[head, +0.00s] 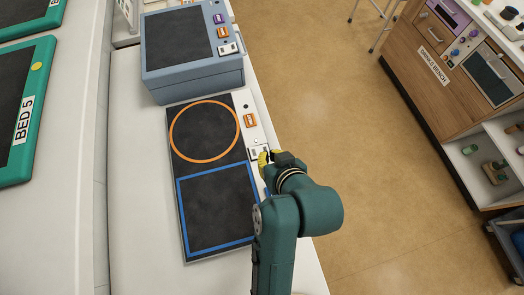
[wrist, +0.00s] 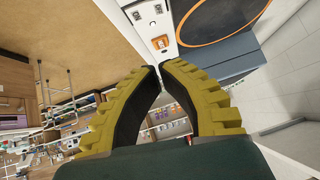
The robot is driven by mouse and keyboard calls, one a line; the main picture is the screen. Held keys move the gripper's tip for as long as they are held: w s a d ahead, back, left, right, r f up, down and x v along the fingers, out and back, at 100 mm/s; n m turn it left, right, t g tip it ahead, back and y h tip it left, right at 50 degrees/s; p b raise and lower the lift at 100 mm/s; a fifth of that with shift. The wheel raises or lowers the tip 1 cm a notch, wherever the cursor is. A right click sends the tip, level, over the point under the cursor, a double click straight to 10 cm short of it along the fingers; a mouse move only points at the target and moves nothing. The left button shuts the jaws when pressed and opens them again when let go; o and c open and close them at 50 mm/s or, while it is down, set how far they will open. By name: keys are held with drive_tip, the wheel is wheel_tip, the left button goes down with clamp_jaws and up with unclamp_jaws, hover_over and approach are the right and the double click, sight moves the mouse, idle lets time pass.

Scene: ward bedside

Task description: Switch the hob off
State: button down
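The hob (head: 212,170) is a dark flat panel on the white counter, with an orange ring and a blue square outline. A white control strip along its right side carries an orange switch (head: 250,120) and a small pale control below it. My gripper (head: 264,157) is over the strip's lower part and partly hides it. In the wrist view, its yellow fingers (wrist: 158,68) come together at the tips with nothing between them. The orange switch (wrist: 160,43) shows just beyond the tips. I cannot tell whether the fingers touch the strip, or the switch's position.
A blue-grey box unit (head: 190,50) with a dark top and purple and orange switches stands behind the hob. Green-framed bed panels (head: 30,110) are at the left. A wooden drinks bench (head: 440,80) is across the open floor (head: 320,90) at the right.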

drive_tip(key=b, duration=0.1)
hover_over(256, 147)
drive_tip(key=s+d, duration=0.1)
drive_tip(key=s, duration=0.2)
wheel_tip(256, 147, down, 6)
drive_tip(key=shift+d+f, duration=0.1)
drive_tip(key=shift+d, duration=0.05)
drive_tip(key=f, duration=0.4)
drive_tip(key=shift+w+a+f+b, duration=0.25)
drive_tip(key=shift+a+b, duration=0.05)
drive_tip(key=shift+d, duration=0.1)
